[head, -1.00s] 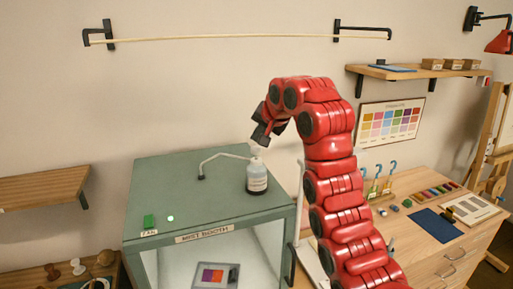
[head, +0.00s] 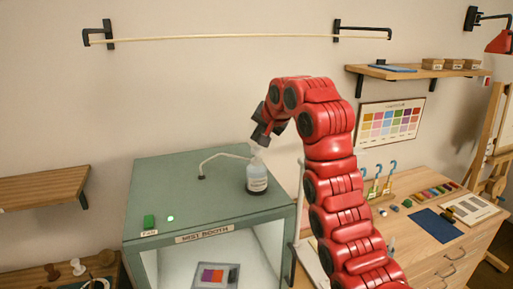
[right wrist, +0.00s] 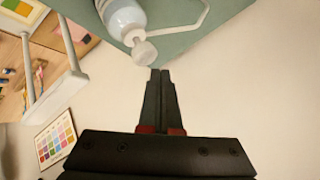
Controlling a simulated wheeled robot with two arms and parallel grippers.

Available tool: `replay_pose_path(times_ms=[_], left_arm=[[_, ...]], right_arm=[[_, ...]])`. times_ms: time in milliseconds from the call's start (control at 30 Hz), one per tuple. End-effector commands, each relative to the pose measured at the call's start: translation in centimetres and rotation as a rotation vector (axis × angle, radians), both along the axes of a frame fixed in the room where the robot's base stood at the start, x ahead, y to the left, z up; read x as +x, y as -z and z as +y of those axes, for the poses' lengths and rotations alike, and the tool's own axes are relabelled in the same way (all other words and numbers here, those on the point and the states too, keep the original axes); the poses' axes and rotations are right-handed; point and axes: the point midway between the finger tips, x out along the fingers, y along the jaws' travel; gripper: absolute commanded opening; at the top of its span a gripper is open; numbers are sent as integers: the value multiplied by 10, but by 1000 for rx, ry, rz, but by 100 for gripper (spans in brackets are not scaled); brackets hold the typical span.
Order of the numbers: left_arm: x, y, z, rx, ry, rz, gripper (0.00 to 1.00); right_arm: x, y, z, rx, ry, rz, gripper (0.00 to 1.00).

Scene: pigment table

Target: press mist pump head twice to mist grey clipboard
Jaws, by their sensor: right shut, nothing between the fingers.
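The mist bottle (head: 257,180) stands upright on top of the green mist booth (head: 165,185), with a tube running left from it. Its pale pump head (right wrist: 144,52) shows in the right wrist view, just beyond my fingertips. My right gripper (head: 260,137) is shut and empty, right above the pump head; in the right wrist view its fingers (right wrist: 161,72) are together beside the head, and I cannot tell whether they touch it. The grey clipboard (head: 233,277) lies inside the booth with a coloured patch card (head: 212,276) on it. My left gripper is not in view.
A desk (head: 420,205) with a blue mat (head: 437,224) and pigments is at right. A wooden shelf (head: 40,188) is at left.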

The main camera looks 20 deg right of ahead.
Motion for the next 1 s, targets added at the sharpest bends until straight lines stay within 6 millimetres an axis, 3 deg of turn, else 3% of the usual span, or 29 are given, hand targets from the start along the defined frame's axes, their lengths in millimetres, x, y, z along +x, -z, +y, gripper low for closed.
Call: replay_pose_path(times_ms=[1000], left_arm=[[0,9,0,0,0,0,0]], right_arm=[[0,10,0,0,0,0,0]])
